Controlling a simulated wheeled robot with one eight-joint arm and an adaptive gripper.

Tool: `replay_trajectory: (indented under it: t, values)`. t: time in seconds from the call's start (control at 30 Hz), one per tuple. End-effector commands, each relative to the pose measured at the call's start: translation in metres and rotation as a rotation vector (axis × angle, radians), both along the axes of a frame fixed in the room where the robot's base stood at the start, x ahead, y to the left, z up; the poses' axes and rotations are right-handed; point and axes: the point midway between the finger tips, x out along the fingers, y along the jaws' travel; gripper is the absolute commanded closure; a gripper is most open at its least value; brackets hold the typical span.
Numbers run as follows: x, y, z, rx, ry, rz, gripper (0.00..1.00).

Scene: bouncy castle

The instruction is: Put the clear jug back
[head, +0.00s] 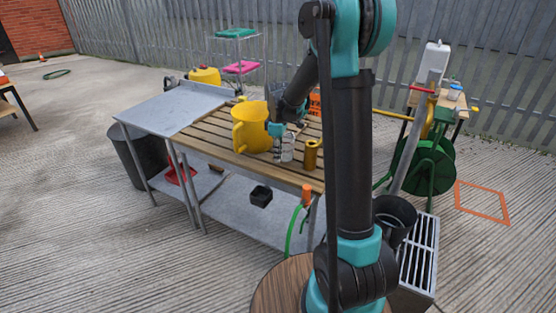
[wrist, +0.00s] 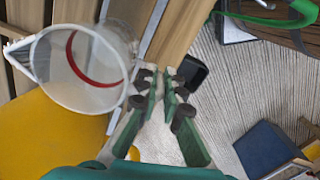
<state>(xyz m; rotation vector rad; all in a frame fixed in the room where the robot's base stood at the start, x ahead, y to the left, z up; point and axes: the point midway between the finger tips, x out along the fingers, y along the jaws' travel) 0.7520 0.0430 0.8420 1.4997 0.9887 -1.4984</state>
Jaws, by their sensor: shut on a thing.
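The clear jug (wrist: 108,35) shows in the wrist view at upper left, seen into its round mouth, with a red ring inside. Its spout points left, away from my gripper (wrist: 152,92). My gripper's fingers are closed together at the jug's right side, where its handle would be; the handle itself is hidden by the fingers. In the head view, the clear jug (head: 287,148) is upright at the slatted table's front part, just below my gripper (head: 277,131). I cannot tell whether its base touches the slats.
A large yellow jug (head: 252,128) stands close on the left of the clear jug. A gold can (head: 310,155) stands close on the right. The slatted table (head: 215,135) joins a grey metal top (head: 160,112) with free room. An orange outline (head: 483,202) marks the ground at right.

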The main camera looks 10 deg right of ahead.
Motion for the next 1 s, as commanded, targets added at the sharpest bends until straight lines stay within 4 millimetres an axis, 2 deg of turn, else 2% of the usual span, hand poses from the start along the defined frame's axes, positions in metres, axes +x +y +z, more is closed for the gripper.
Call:
replay_trajectory:
  t: [0.1,0.17,0.5,0.53,0.7,1.0]
  values:
    - [0.000,0.000,-0.017,0.000,0.000,0.000,1.00]
    - [0.000,0.000,-0.021,0.000,0.000,0.000,1.00]
    - [0.000,0.000,-0.024,0.000,0.000,0.000,1.00]
    - [0.000,0.000,-0.024,0.000,0.000,0.000,0.90]
    - [0.000,0.000,-0.023,0.000,0.000,0.000,0.72]
    - [0.000,0.000,-0.022,0.000,0.000,0.000,0.72]
